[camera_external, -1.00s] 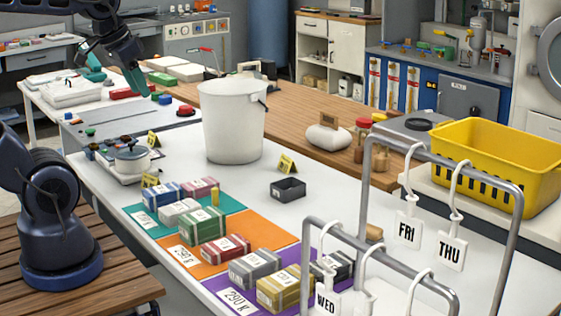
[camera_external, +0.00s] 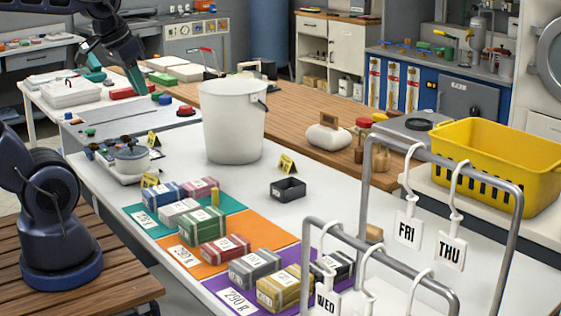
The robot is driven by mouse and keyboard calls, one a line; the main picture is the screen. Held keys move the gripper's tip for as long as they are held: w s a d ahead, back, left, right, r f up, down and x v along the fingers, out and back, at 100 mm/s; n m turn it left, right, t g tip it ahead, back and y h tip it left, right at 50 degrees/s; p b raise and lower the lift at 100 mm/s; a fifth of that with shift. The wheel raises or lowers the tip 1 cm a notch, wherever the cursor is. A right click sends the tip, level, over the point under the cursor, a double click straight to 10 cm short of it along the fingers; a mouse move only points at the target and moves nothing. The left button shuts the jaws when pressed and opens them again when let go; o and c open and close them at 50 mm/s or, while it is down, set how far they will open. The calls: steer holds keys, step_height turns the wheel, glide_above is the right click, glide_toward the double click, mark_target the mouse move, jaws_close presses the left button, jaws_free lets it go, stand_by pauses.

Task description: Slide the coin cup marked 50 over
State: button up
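My gripper (camera_external: 114,79) is at the upper left, with its two teal fingers spread apart. Nothing shows between them. It hangs over the far left end of the tables, near small red, green and blue pieces. I cannot make out a cup marked 50 in this view. A small dark open-topped box (camera_external: 288,189) stands on the white table, far from my gripper, and shows no readable mark. Small yellow tent signs (camera_external: 287,164) stand on the table, too small to read.
A large white bucket (camera_external: 233,125) stands mid-table. Several strapped bundles (camera_external: 203,227) lie on teal, orange and purple mats in front. A grey rail with day tags (camera_external: 408,229) and a yellow basket (camera_external: 497,165) are at the right.

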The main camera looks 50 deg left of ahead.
steer(key=w+n, duration=0.1)
steer(key=w, duration=0.3)
steer(key=w+n, duration=0.2)
steer(key=w, duration=0.2)
steer(key=w+n+g, duration=0.1)
steer(key=w, duration=0.3)
steer(key=shift+w+a+r+n, duration=0.15)
steer(key=shift+w+a+n, duration=0.05)
steer(key=shift+n, duration=0.1)
jaws_close()
steer(key=n+g, duration=0.4)
steer(key=n, duration=0.9)
glide_above(292, 184)
steer(key=s+d, duration=0.4)
steer(key=d, duration=0.1)
step_height(292, 184, down, 28)
steer(key=f, duration=1)
steer(key=shift+a+f, duration=0.2)
steer(key=shift+a, duration=0.05)
steer(key=shift+d, duration=0.1)
steer(key=d, duration=2)
steer(key=shift+d, duration=0.2)
